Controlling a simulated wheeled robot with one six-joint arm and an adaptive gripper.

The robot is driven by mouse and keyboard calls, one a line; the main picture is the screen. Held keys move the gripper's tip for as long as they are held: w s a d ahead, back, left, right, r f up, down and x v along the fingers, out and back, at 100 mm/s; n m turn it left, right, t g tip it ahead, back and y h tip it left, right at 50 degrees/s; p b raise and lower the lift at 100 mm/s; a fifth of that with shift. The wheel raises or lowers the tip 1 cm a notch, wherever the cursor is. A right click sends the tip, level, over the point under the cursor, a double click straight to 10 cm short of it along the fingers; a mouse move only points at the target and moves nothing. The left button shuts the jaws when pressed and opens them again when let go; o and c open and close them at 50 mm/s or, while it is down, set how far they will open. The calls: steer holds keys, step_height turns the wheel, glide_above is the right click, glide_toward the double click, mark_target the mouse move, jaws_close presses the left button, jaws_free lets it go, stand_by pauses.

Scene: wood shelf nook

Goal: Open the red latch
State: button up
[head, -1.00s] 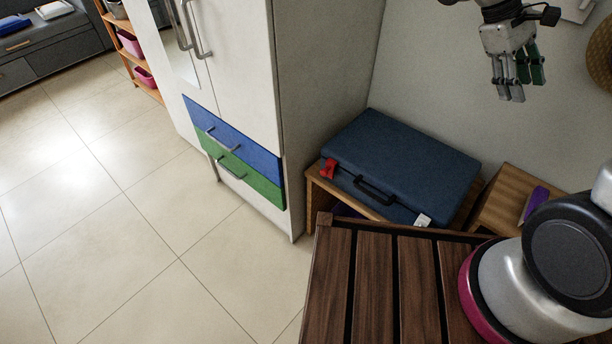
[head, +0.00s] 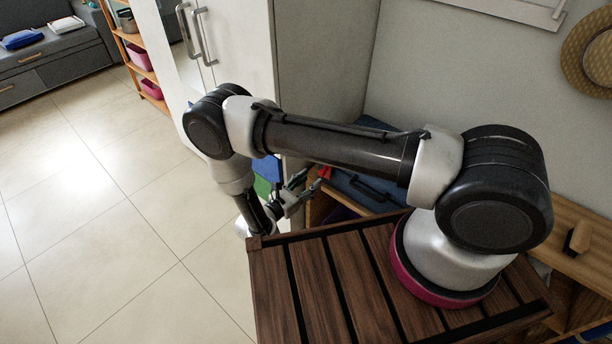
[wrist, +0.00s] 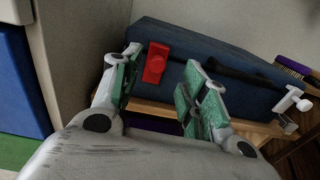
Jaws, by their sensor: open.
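The red latch (wrist: 155,62) is on the front of a dark blue suitcase (wrist: 225,65), near its left end. In the wrist view it shows between the two green-padded fingers of my gripper (wrist: 161,61), nearer the left one. My gripper is open and its tips point toward the suitcase. I cannot tell any contact with the latch. In the head view, a small bit of the red latch (head: 325,173) shows just past my gripper (head: 311,181). My arm hides much of the suitcase (head: 352,190) there.
The suitcase lies on a wooden shelf (wrist: 148,108). A black handle (wrist: 240,76) and a white latch (wrist: 289,101) are on its front, to the right. A cabinet (wrist: 80,50) stands close on the left, with blue (wrist: 20,85) and green (wrist: 18,150) drawers.

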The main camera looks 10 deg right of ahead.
steer(key=shift+n, duration=0.3)
steer(key=x, duration=0.7)
steer(key=shift+w+f, duration=0.15)
steer(key=shift+f, duration=0.25)
steer(key=shift+d, duration=0.1)
jaws_close()
